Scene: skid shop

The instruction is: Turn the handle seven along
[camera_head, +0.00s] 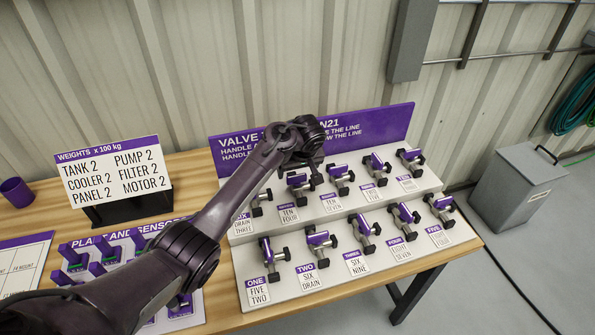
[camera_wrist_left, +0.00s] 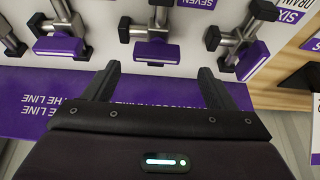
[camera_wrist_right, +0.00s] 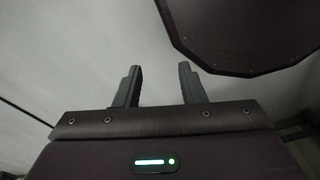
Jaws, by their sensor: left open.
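Valve seven's purple handle (camera_wrist_left: 157,53) is the middle one in the left wrist view, beside the upside-down SEVEN label (camera_wrist_left: 197,3). It is a bar lying crosswise in that view; I cannot tell its exact angle to its pipe. In the head view, valve seven (camera_head: 297,180) stands in the back row, partly behind my arm. My left gripper (camera_wrist_left: 155,80) is open, its fingers apart and short of the handle, with nothing between them. It also shows above the back row in the head view (camera_head: 308,150). My right gripper (camera_wrist_right: 160,80) is open and empty.
Neighbouring valves six (camera_wrist_left: 245,60) and eight (camera_wrist_left: 60,45) flank it closely. A purple sign (camera_head: 375,127) stands behind the rows. The front row of valves (camera_head: 318,238) lies nearer. A weights sign (camera_head: 112,170) and sensor board (camera_head: 190,318) are left; a grey bin (camera_head: 520,190) is right.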

